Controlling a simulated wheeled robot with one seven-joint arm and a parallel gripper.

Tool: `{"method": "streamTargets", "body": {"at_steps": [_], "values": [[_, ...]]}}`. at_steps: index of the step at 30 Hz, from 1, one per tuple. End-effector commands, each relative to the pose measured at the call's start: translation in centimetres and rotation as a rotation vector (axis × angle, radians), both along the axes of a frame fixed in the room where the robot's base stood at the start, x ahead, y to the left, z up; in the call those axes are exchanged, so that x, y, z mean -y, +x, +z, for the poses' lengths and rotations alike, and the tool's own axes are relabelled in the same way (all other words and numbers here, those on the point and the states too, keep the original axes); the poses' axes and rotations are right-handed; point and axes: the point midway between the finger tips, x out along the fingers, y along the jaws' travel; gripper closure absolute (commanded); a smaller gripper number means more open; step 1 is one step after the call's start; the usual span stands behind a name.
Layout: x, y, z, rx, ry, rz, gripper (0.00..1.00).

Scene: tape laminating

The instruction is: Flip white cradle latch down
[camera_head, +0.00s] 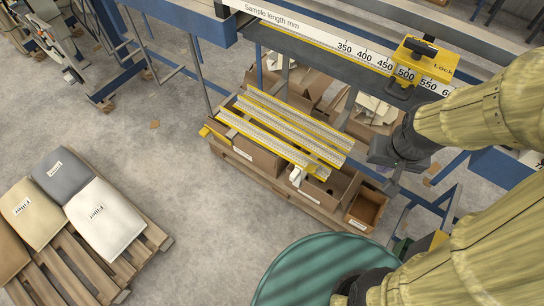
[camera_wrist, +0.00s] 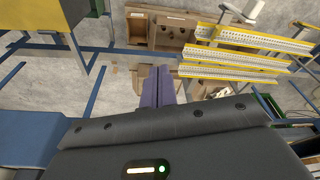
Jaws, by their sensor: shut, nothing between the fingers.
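The cradle (camera_head: 285,130) is a set of parallel yellow rails with pale perforated strips, above cardboard boxes. A small white part, which looks like the latch (camera_head: 296,176), sits at the near edge of the cradle toward its right end. It looks upright, but it is too small to tell its exact position. In the wrist view, the cradle rails (camera_wrist: 235,60) lie at upper right and a white piece, likely the latch (camera_wrist: 253,9), is at the top edge. My gripper (camera_wrist: 157,86) is shut and empty, with its fingers together. In the head view it hangs right of the cradle, apart from the latch.
A blue beam with a length scale (camera_head: 360,55) and a yellow lock block (camera_head: 412,62) runs behind the cradle. An open cardboard box (camera_head: 366,209) stands below at right. A green round surface (camera_head: 310,268) is in front. A pallet with filler sacks (camera_head: 104,218) is at left; floor between is clear.

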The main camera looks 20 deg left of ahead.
Motion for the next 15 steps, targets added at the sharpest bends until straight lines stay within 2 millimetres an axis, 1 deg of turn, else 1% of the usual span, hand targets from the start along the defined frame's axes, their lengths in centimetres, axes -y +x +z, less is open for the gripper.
{"method": "streamTargets", "body": {"at_steps": [3,7,11,15], "values": [[-0.7,0.9,0.0,0.0,0.0,0.019,1.0],[-1.0,1.6,0.0,0.001,0.0,0.029,1.0],[-1.0,1.7,0.0,0.001,0.0,0.029,1.0],[-0.9,1.5,0.1,0.002,0.0,0.026,1.0]]}}
